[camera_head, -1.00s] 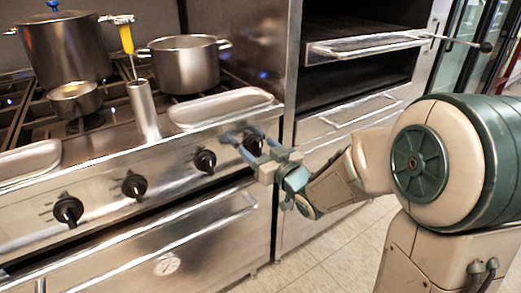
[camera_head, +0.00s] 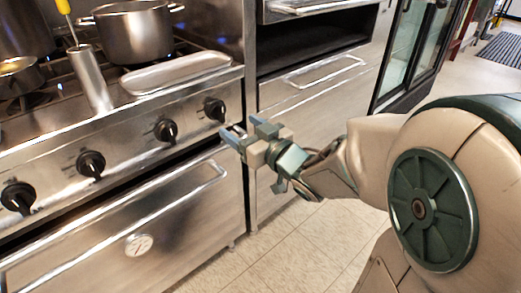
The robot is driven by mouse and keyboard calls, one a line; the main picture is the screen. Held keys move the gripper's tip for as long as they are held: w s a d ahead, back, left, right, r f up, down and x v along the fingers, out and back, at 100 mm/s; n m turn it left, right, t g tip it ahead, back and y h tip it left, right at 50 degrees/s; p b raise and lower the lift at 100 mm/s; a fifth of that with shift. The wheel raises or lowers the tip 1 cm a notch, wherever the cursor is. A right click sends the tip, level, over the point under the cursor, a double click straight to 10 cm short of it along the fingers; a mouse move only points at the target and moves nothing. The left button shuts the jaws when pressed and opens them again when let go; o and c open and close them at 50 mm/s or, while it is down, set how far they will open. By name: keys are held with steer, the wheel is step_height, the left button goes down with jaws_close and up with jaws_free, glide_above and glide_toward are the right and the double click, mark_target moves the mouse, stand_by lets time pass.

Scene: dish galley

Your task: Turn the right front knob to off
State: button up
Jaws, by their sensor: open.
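The stove front carries a row of black knobs. The rightmost knob (camera_head: 214,109) is in plain view near the right end of the panel. The pointer direction on it is too small to tell. My gripper (camera_head: 240,131) is open and empty, its fingers reaching left toward the stove's right corner. In the picture it sits just below and right of the rightmost knob, apart from it. Other knobs (camera_head: 166,131) stand in line to the left.
An oven door handle (camera_head: 120,225) juts out below the knobs. A pot (camera_head: 135,32), a metal tray (camera_head: 175,71) and a metal cylinder holding a yellow-handled utensil (camera_head: 91,78) stand on the stove. A tall oven (camera_head: 310,104) is to the right. The tiled floor (camera_head: 310,245) is clear.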

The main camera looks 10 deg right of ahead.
steer(key=b+v, duration=0.5)
steer(key=v, duration=0.1)
stand_by(0.5)
